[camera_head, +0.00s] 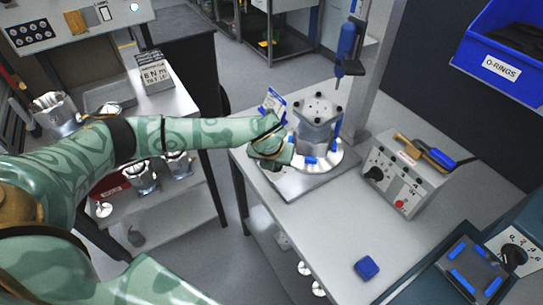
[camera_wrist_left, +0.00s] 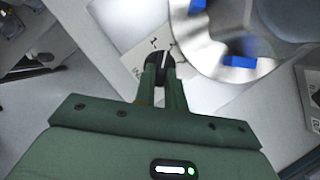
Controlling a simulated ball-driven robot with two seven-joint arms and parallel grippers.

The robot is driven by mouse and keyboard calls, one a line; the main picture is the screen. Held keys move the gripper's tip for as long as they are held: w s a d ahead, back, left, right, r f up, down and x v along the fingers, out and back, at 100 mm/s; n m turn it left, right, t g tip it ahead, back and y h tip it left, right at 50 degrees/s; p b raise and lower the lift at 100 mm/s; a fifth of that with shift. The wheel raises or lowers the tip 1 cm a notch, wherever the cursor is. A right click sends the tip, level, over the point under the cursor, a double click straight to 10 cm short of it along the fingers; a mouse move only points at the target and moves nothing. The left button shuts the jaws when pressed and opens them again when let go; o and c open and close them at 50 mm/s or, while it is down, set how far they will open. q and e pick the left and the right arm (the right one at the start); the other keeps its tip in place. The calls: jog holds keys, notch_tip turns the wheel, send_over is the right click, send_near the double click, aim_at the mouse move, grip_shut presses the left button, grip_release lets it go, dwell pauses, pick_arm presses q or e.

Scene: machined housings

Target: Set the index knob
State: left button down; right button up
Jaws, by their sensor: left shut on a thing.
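The index knob (camera_wrist_left: 160,64) is a dark round knob with a white pointer line, on a pale plate with dark marks (camera_wrist_left: 136,66) in the left wrist view. My left gripper (camera_wrist_left: 161,84) is shut on the knob from the near side. In the head view my left gripper (camera_head: 272,150) is low at the left side of the fixture, and it hides the knob. The fixture (camera_head: 312,184) is a flat metal base with a round ring (camera_wrist_left: 208,62) carrying blue parts. A grey machined housing (camera_head: 318,115) stands upright on it. My right gripper is not in view.
A control box (camera_head: 404,178) with a black dial and red button stands to the right. A blue block (camera_head: 367,267) lies near the bench front. A blue driver (camera_head: 346,45) hangs above the housing. A blue O-rings bin (camera_head: 504,65) is at upper right. The front bench (camera_head: 315,230) is mostly clear.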

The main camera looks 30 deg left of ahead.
pick_arm(q)
jog(key=n, duration=0.1)
jog(key=n+y+p, duration=0.1)
jog(key=n, duration=0.2)
jog(key=shift+w+d+r+n+g+y+p, duration=0.1)
jog(key=shift+w+d+n+g+y+p, duration=0.05)
jog(key=shift+d+n+g+y+p, duration=0.2)
dwell(0.4)
jog(key=c, duration=1.5)
grip_release()
jog(key=shift+o, duration=0.2)
jog(key=p+v, duration=0.2)
jog(key=v, duration=1.4)
jog(key=shift+p, duration=0.4)
